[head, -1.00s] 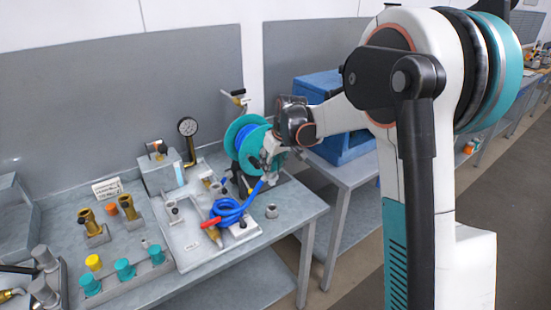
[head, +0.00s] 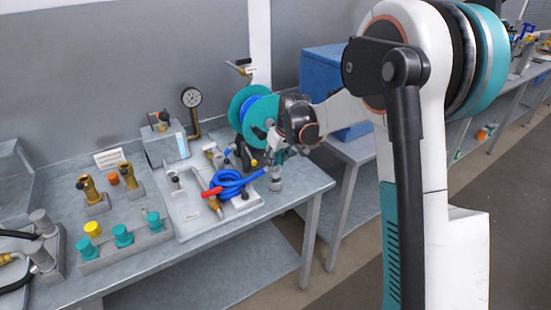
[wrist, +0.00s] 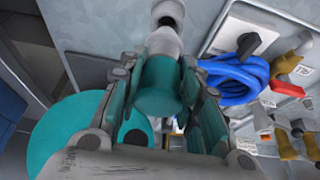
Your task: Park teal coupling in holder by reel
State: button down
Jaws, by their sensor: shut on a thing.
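My gripper (wrist: 163,108) is shut on the teal coupling (wrist: 157,86), a teal cylinder with a pale grey end. In the wrist view the grey end points toward a small grey holder (wrist: 168,14) with a dark opening. In the head view my gripper (head: 284,152) is just above this holder (head: 275,185), near the table's right edge and in front of the teal reel (head: 245,110). I cannot tell whether the coupling's end is inside the holder or only above it. The fingers hide part of the coupling.
A coiled blue hose (head: 229,183) with a red part lies on a grey plate left of the holder. A pressure gauge (head: 191,98) stands behind. A rack with teal caps (head: 122,235) and a yellow cap (head: 92,229) is at front left. A blue box (head: 325,75) stands behind my arm.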

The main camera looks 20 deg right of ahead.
jog(key=shift+f+b, duration=0.35)
jog(key=shift+f, duration=0.25)
dwell(0.5)
jog(key=shift+f+b, duration=0.6)
jog(key=shift+f, duration=0.35)
jog(key=shift+f, duration=0.4)
dwell(0.4)
jog(key=c, duration=1)
grip_release()
jog(key=shift+c, duration=0.2)
jog(key=shift+c, duration=0.2)
jog(key=shift+r+p, duration=3)
jog(key=shift+r, duration=2.05)
